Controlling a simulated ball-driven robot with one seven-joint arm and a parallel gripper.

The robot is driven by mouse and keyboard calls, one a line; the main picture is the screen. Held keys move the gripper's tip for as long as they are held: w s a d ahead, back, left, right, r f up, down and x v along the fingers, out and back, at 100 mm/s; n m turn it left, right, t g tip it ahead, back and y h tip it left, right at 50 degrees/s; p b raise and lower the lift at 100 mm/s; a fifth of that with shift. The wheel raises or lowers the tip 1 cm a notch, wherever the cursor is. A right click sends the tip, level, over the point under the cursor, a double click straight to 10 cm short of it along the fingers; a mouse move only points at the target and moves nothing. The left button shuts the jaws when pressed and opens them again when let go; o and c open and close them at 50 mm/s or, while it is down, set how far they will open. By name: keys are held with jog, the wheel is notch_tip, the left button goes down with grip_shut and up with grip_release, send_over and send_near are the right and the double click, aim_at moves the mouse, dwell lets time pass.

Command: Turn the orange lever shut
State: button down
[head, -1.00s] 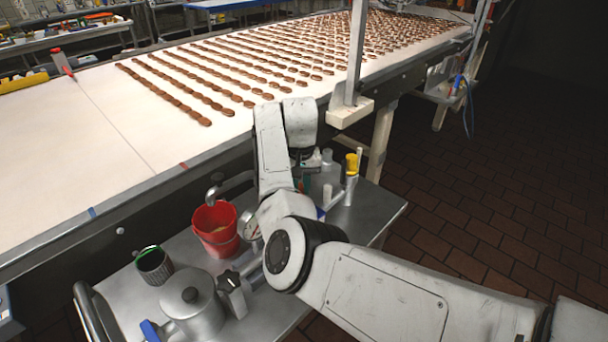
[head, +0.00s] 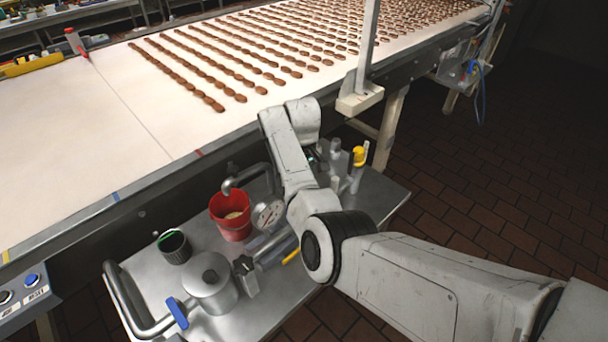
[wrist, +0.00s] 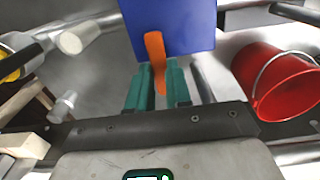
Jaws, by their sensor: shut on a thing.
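In the wrist view the orange lever (wrist: 155,50) stands against a blue panel (wrist: 185,28). Its lower end lies between the teal fingers of my gripper (wrist: 159,84), which are shut on it. The lever looks close to upright in this view, with a slight tilt. In the head view the lever and my fingertips are hidden behind my arm.
A red bucket (head: 231,222) stands on the metal cart (head: 272,318), beside a round gauge (head: 268,213). A lidded metal pot (head: 210,285) and a dark cup (head: 174,247) are at the left. A yellow-topped fitting (head: 359,156) is at the right. The conveyor (head: 110,135) runs behind.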

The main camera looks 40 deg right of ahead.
dwell(0.5)
jog(key=c, duration=1)
grip_release()
jog(key=shift+c, duration=0.2)
jog(key=shift+r, duration=0.1)
notch_tip(320, 180, up, 11)
jog(key=b, duration=0.1)
jog(key=shift+f, duration=0.2)
